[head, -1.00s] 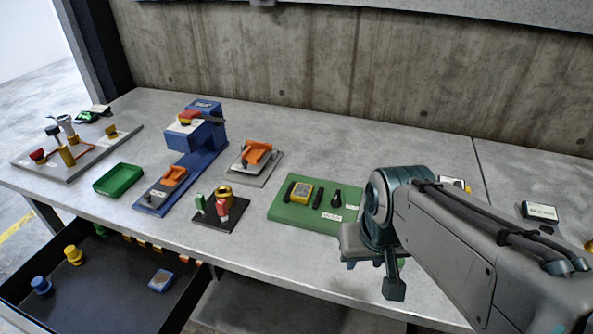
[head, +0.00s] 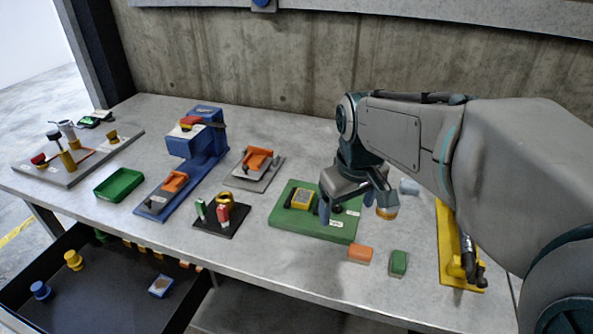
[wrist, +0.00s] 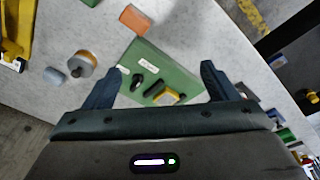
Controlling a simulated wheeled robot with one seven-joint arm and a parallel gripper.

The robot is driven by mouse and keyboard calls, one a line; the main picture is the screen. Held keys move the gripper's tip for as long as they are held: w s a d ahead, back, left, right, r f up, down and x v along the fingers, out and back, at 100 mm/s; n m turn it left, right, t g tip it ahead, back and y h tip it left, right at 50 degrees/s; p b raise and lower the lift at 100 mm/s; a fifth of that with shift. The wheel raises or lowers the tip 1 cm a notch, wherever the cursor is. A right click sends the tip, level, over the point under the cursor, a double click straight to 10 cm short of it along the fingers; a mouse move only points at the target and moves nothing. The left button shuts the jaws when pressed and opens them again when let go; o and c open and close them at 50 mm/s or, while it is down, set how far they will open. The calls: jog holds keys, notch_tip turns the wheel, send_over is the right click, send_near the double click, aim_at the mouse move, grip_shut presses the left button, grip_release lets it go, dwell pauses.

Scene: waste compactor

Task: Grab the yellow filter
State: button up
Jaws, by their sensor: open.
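A small round part with an amber-yellow band (head: 387,211) stands on the bench just right of my gripper (head: 347,202); I cannot tell whether it is the filter. It also shows left of the fingers in the wrist view (wrist: 82,64). Another yellow candidate is a yellow capped cylinder (head: 73,260) in the open drawer at lower left. My gripper points down over the right part of the green board (head: 290,222). In the wrist view its fingers (wrist: 158,70) are spread apart with nothing between them. The arm hides part of the bench at right.
A grey-blue round piece (head: 409,187) stands beside the amber part. An orange block (head: 361,253) and a green block (head: 399,263) lie in front. A yellow fixture (head: 452,250) stands at right.

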jog(key=w+a+r+n+g, duration=0.1)
jog(key=w+a+n, duration=0.3)
jog(key=w, duration=0.7)
jog(key=n+g, duration=0.1)
jog(key=n, duration=0.4)
send_over(303, 196)
jog(key=f, duration=0.2)
notch_tip(303, 196, down, 8)
jog(key=shift+w+d, duration=0.15)
jog(key=shift+f, duration=2.7)
jog(key=c, duration=1.1)
